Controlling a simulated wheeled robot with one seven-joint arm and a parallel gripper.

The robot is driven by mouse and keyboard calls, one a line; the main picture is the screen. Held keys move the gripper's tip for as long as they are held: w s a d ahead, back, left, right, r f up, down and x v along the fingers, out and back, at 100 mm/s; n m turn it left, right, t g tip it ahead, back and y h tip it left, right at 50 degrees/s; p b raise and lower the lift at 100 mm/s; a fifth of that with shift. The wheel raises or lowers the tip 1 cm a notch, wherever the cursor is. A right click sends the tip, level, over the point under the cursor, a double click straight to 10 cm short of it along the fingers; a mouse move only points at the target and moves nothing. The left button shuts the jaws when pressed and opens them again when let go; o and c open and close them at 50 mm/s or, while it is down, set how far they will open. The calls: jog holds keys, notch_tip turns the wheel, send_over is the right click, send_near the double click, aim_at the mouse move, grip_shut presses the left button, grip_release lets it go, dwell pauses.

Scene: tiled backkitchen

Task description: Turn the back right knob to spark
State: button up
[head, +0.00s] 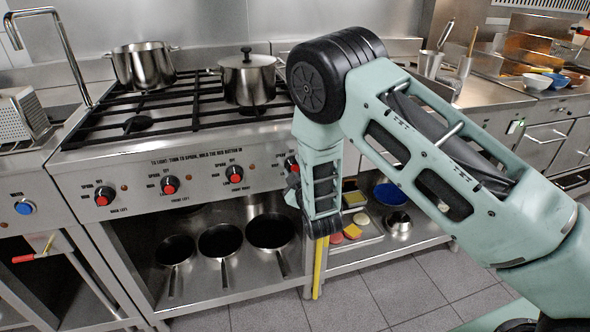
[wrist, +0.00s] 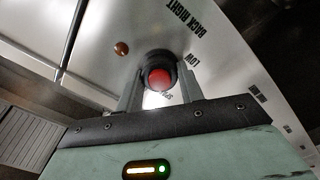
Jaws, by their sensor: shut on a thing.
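The back right knob (wrist: 158,75) is black with a red centre, beside the label "BACK RIGHT" in the wrist view. My gripper (wrist: 158,86) has one finger on each side of it and is shut on it. In the head view, this knob (head: 291,164) is the rightmost on the stove's front panel. My gripper (head: 291,186) reaches it there, partly hidden behind my forearm. The word "LOW" shows beside the knob, and part of another label shows between the fingers. The knob's exact angle is hard to tell.
Several similar knobs, such as the front right one (head: 235,174), line the panel to the left. Pots such as the lidded pot (head: 249,80) stand on the burner grates. Pans (head: 220,240) lie on the shelf below. The tiled floor (head: 400,290) in front is clear.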

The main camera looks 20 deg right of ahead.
jog(key=o, duration=1)
jog(key=shift+s, duration=0.1)
jog(key=s+b, duration=0.1)
jog(key=s, duration=1.6)
jog(key=shift+s, duration=0.15)
